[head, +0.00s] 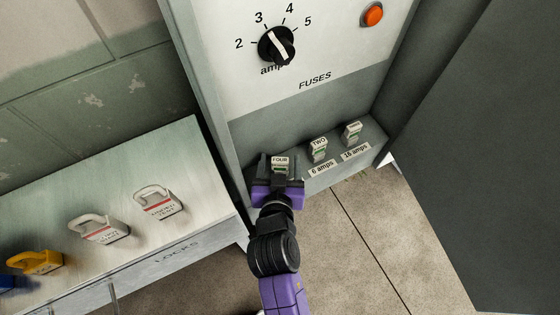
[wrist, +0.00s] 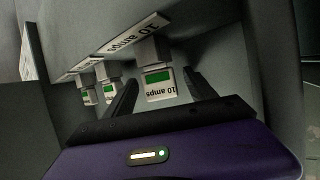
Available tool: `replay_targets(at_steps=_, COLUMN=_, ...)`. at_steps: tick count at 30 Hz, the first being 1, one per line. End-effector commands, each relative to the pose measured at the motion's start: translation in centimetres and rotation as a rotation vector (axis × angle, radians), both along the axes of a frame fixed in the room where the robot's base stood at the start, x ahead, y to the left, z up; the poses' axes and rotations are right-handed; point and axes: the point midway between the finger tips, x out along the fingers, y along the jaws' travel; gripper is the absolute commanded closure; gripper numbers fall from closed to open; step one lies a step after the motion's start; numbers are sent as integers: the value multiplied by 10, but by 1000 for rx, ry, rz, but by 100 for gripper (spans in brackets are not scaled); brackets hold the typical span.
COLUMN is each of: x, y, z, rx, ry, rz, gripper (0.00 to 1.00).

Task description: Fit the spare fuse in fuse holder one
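A pale fuse marked FOUR with a green band (head: 280,163) is at the left end of the fuse shelf. In the wrist view this fuse (wrist: 159,84) reads 10 amps and appears seated in the grey block behind it. My gripper (head: 279,175) is at it, with one dark finger on each side; in the wrist view my gripper (wrist: 163,85) shows gaps between the fingers and the fuse. Fuse TWO (head: 318,149), over a 6 amps label, and another fuse (head: 352,132), over a 16 amps label, stand to the right. I see no fuse marked as spare.
The grey cabinet (head: 300,103) has a dial (head: 277,45) and an orange button (head: 372,14). A bench marked LOCKS (head: 190,232) at left holds a white padlock (head: 158,203) and several other padlocks. A dark panel (head: 480,150) stands at right.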

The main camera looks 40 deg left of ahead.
Motion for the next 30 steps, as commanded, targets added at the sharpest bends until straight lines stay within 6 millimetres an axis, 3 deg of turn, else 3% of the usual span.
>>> replay_targets(at_steps=8, x=-4, y=-3, z=1, rx=0, ry=0, rz=0, gripper=35)
replay_targets(at_steps=21, x=-51, y=-39, z=25, rx=-1, ry=1, rz=0, gripper=35)
replay_targets(at_steps=30, x=-57, y=-44, z=30, rx=0, ry=0, rz=0, gripper=35)
